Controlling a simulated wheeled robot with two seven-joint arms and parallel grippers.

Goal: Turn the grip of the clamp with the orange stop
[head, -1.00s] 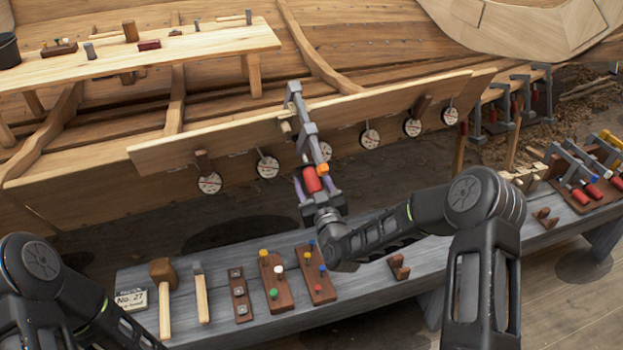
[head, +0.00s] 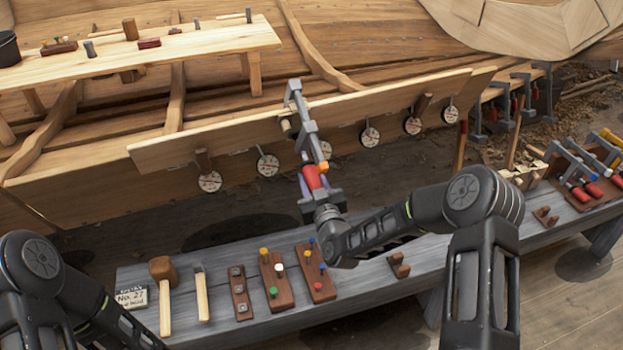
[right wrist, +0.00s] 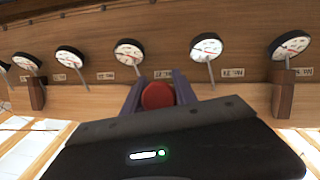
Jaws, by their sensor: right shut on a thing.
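The grey clamp (head: 309,128) sits over the top edge of the hull plank, its screw end hanging down towards me. Its small orange stop (head: 323,167) shows just above and right of its red grip (head: 312,178). My right gripper (head: 309,184) is shut on the red grip from below. In the right wrist view the round red end of the grip (right wrist: 157,95) sits between the two fingers. The fingers partly hide the grip in the head view. My left arm shows at the lower left, but its gripper is out of view.
Round dials (head: 268,166) hang along the plank on both sides of the clamp. The grey bench (head: 218,255) below holds a mallet (head: 163,272), a hammer and peg blocks (head: 275,280). Other clamps stand on a rack (head: 594,185) at the right.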

